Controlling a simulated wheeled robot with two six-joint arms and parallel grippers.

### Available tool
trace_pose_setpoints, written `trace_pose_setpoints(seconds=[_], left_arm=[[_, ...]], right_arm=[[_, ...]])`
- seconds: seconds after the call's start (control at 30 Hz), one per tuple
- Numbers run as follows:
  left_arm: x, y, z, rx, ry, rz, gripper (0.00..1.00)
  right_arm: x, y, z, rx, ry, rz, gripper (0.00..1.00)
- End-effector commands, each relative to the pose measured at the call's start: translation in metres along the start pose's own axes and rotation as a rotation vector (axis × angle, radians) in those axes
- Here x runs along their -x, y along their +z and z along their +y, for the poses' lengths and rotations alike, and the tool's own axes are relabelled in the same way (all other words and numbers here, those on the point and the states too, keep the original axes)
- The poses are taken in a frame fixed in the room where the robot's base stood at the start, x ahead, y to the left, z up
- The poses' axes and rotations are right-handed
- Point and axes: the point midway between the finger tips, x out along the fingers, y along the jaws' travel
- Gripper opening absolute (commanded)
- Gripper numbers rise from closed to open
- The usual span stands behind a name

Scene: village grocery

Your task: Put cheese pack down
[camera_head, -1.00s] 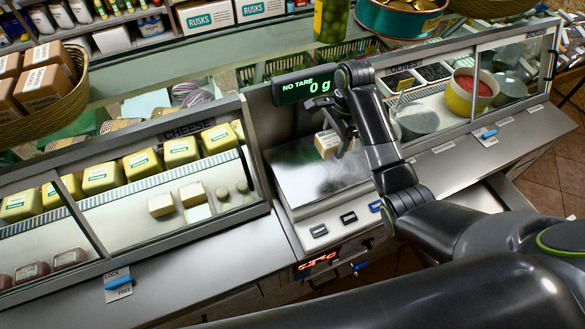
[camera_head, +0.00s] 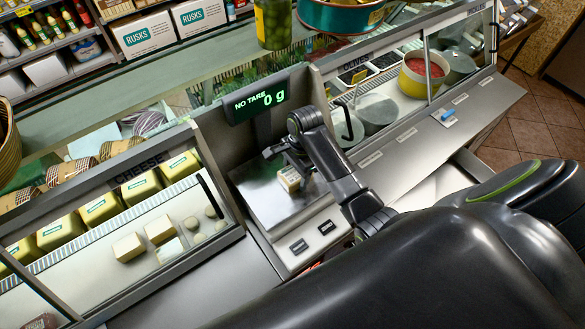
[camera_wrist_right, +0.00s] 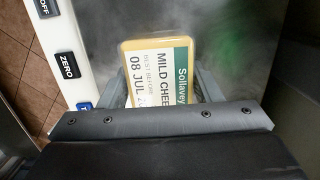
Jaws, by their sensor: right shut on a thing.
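The cheese pack (camera_head: 289,180) is a small pale yellow block with a white and green label, held over the steel scale plate (camera_head: 268,203). In the right wrist view the pack (camera_wrist_right: 158,72) reads "Mild Chee..." and sits between the fingers; its near end is hidden by my gripper. My right gripper (camera_head: 287,168) is shut on the pack. I cannot tell whether the pack's underside touches the plate. The scale display (camera_head: 260,101) reads "NO TARE 0 g". My left gripper is not in view.
A glass cheese case (camera_head: 120,215) stands left of the scale, with several packs inside. An olives case (camera_head: 400,90) stands to the right. Scale buttons (camera_head: 312,237) line the plate's front edge. A jar (camera_head: 273,25) and a teal tin (camera_head: 340,15) stand behind.

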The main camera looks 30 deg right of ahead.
Motion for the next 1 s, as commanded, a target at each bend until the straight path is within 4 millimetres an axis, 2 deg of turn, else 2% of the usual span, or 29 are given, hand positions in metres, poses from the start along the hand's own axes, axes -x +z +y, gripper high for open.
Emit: trace_pose_setpoints(seconds=[0.27, 0.3, 0.47, 0.87, 1.0], left_arm=[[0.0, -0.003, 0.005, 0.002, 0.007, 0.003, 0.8], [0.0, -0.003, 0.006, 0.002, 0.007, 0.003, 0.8], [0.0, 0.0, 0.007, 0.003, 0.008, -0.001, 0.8], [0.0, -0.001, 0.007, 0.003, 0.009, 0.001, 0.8], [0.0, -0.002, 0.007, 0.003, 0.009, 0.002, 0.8]], right_arm=[[-0.003, 0.0, 0.0, 0.0, 0.0, 0.0, 0.28], [-0.004, -0.001, 0.0, 0.0, 0.001, 0.0, 0.59], [-0.003, -0.001, 0.0, 0.0, 0.001, 0.0, 0.8], [-0.002, 0.0, -0.001, 0.0, 0.0, 0.0, 0.8], [0.007, 0.0, -0.006, 0.003, -0.001, 0.001, 0.8]])
